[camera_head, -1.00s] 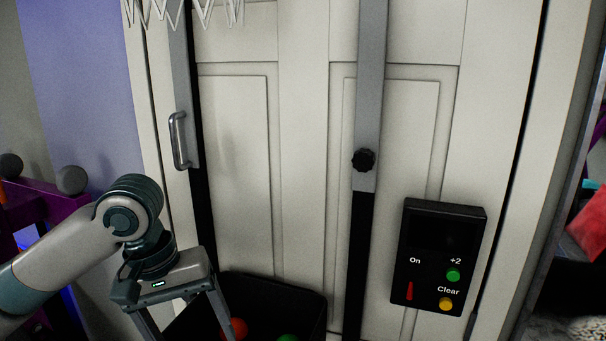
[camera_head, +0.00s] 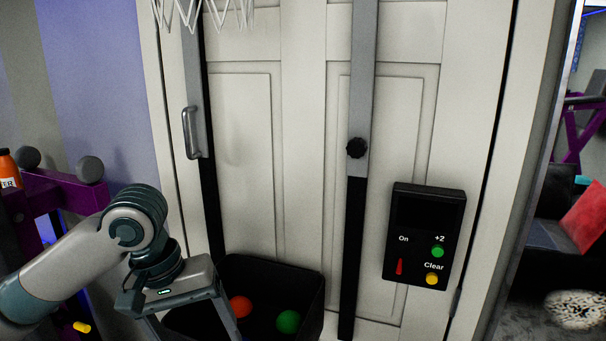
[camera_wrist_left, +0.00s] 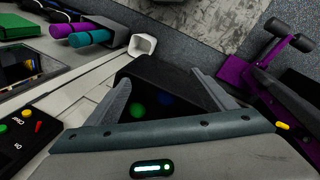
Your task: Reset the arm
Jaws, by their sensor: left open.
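My left arm comes in from the left in the head view, with its left gripper (camera_head: 190,330) low in front of the black bin; the fingertips run off the bottom edge. In the left wrist view the two fingers of the left gripper (camera_wrist_left: 170,92) are spread apart with nothing between them, above the black bin (camera_wrist_left: 165,72). The black bin also shows in the head view (camera_head: 312,290), holding a red ball (camera_head: 240,307) and a green ball (camera_head: 288,321). My right gripper is out of view.
A black control box (camera_head: 424,232) with buttons hangs at right. A net (camera_head: 205,12) hangs above. A purple rack (camera_head: 60,200) stands at left.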

